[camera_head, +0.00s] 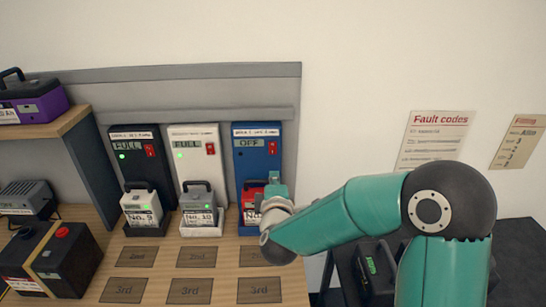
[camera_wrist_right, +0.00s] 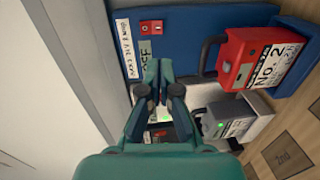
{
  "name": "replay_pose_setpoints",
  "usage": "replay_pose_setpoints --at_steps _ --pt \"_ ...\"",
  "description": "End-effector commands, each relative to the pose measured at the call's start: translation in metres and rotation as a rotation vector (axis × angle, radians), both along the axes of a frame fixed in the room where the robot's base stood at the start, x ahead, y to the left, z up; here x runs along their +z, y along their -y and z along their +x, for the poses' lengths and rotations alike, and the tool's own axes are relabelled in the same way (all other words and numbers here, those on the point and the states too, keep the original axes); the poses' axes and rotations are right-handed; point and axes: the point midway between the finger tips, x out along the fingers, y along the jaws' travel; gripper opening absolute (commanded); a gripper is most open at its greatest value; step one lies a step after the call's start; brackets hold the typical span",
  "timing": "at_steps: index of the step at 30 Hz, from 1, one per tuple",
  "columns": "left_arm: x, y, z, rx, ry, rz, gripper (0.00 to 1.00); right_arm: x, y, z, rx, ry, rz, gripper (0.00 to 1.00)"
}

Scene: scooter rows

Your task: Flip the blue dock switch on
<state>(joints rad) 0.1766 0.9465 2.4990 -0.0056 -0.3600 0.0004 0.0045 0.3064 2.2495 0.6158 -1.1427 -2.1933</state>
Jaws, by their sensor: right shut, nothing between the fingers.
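The blue dock (camera_head: 258,163) is the rightmost of three docks against the grey back panel. Its display reads OFF, and its small red switch (camera_head: 272,147) is beside the display. In the right wrist view the blue dock (camera_wrist_right: 205,30) lies sideways, with the red switch (camera_wrist_right: 151,27) near its labelled end. A red battery (camera_head: 250,207) sits in the dock, partly hidden by my right gripper; it also shows in the right wrist view as No. 2 (camera_wrist_right: 262,62). My right gripper (camera_head: 274,178) is shut and empty, in front of the dock below the switch, apart from it.
The black dock (camera_head: 128,165) and white dock (camera_head: 196,160) read FULL and hold batteries. A black battery (camera_head: 52,258) stands at front left, and a purple one (camera_head: 34,105) on a wooden shelf. Marked spots lie on the bench before the docks. My right arm crosses from the right.

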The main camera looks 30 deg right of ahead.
Motion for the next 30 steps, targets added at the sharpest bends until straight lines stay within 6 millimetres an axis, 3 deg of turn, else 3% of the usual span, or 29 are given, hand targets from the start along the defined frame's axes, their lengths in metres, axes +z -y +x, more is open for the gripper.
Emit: replay_pose_setpoints --at_steps 18,30 --pt "0.029 0.0 0.0 0.0 0.0 0.0 0.4 -0.013 0.059 0.093 -0.002 -0.002 0.0 0.0" --pt "0.032 0.0 0.0 0.0 0.0 0.0 0.4 -0.016 0.066 0.105 -0.001 -0.002 0.001 0.0"
